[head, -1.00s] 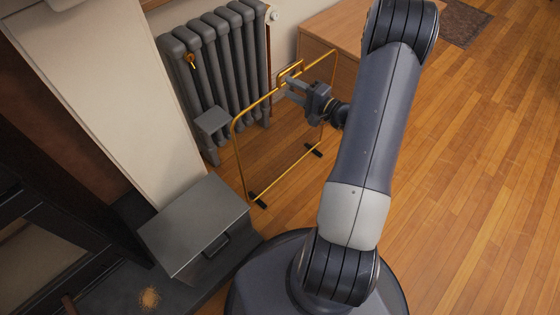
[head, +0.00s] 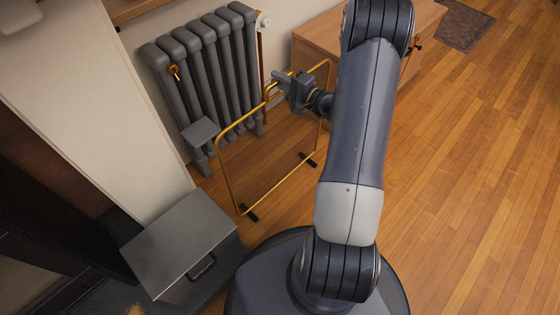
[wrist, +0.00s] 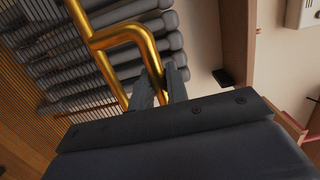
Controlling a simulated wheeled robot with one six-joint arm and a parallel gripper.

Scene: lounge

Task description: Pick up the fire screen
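The fire screen (head: 223,170) is a gold tubular frame with dark feet. It stands upright on the wood floor in front of the radiator. My gripper (head: 280,80) is at its top edge, by the small raised handle. In the wrist view the gold handle (wrist: 125,32) bends down toward the fingertips of my gripper (wrist: 160,78). The fingers look apart, one on each side of the handle's end. Whether they touch it is hard to tell. My arm hides no large part of the screen.
A grey radiator (head: 205,70) stands close behind the screen. A grey box with a handle (head: 180,240) sits at the lower left. A wooden cabinet (head: 325,45) is behind my arm. The floor to the right (head: 470,180) is clear.

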